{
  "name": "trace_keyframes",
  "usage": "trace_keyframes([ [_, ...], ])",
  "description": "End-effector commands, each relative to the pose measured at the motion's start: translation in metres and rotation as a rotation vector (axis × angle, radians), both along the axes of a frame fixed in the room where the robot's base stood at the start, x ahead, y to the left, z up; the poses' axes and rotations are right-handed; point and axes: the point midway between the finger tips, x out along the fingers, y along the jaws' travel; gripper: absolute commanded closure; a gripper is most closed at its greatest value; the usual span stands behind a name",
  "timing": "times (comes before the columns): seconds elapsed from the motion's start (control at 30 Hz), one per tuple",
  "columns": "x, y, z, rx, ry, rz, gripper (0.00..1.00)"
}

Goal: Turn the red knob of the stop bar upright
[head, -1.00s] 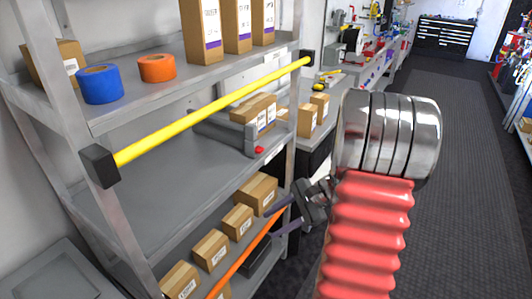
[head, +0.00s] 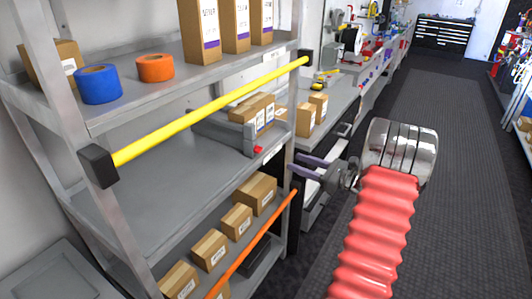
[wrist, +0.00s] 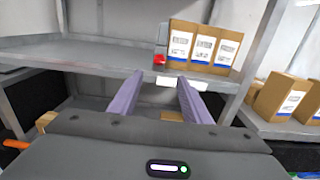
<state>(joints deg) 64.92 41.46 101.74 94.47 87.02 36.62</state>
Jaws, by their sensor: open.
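The red knob (head: 259,149) sits low on the front end of a grey bar (head: 249,138) lying on the middle shelf. In the wrist view the red knob (wrist: 159,60) shows just above the shelf's front edge, left of the boxes. It is too small to tell its angle. My gripper (head: 298,166) is open and empty, to the right of the knob and apart from it, near the shelf's right post. In the wrist view my gripper (wrist: 160,78) has its two purple fingers spread toward the shelf, with the knob just beyond and between their tips.
A yellow bar (head: 210,112) with black ends spans the shelf front. Boxes (wrist: 203,47) stand right of the knob. An orange bar (head: 252,245) crosses the lower shelf front. The grey shelf post (wrist: 257,55) and a side bench flank the right.

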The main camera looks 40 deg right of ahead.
Motion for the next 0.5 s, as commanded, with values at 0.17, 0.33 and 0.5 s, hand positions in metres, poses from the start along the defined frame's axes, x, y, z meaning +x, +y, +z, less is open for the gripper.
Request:
trace_keyframes([
  [0.17, 0.0001, 0.0004, -0.0004, 0.002, 0.004, 0.001, 0.56],
  [0.33, 0.0009, 0.001, -0.0007, 0.001, 0.004, 0.002, 0.56],
  [0.5, 0.0099, 0.0046, -0.0009, -0.001, 0.005, 0.003, 0.56],
])
